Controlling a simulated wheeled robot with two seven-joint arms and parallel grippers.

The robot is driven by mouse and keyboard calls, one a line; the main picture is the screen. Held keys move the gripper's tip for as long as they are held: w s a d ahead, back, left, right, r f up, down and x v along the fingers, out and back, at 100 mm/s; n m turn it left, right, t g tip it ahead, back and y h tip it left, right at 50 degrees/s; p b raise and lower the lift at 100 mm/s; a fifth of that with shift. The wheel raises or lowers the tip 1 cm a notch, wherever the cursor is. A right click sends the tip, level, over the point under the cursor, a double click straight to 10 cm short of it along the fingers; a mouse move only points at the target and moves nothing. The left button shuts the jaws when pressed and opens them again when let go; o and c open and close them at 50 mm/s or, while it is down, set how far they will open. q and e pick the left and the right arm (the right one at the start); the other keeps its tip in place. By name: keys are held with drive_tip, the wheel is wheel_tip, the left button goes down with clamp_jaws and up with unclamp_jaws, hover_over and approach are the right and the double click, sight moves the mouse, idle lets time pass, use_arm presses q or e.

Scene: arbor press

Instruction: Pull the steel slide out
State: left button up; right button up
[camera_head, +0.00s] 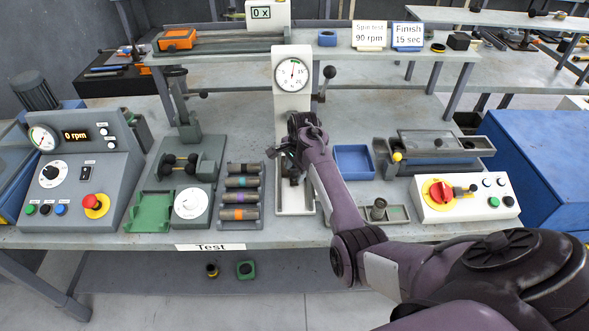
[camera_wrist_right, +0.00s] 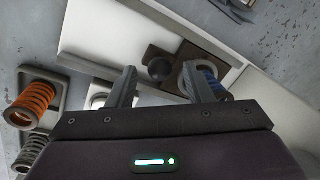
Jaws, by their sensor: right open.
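The arbor press (camera_head: 293,82) is a white column with a round dial, standing at the middle of the bench. In the right wrist view, a dark slide-like plate (camera_wrist_right: 172,51) with a round black knob (camera_wrist_right: 160,68) sits in the white press base (camera_wrist_right: 95,40). A blue spring (camera_wrist_right: 209,79) is beside the knob, partly behind a finger. My right gripper (camera_wrist_right: 161,82) is open and empty, its fingers either side of the knob as seen from the wrist; whether it is level with the knob I cannot tell. In the head view my right gripper (camera_head: 287,158) hides most of this area. My left gripper is not in view.
A rack of banded cylinders (camera_head: 242,183) stands just left of the press. A blue tray (camera_head: 354,162) and a control box with a red knob (camera_head: 466,200) are to the right. An orange spring (camera_wrist_right: 33,102) shows in the wrist view.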

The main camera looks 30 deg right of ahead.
drive_tip(key=shift+w+f, duration=0.1)
drive_tip(key=shift+f, duration=0.4)
clamp_jaws()
drive_tip(key=shift+f, duration=0.1)
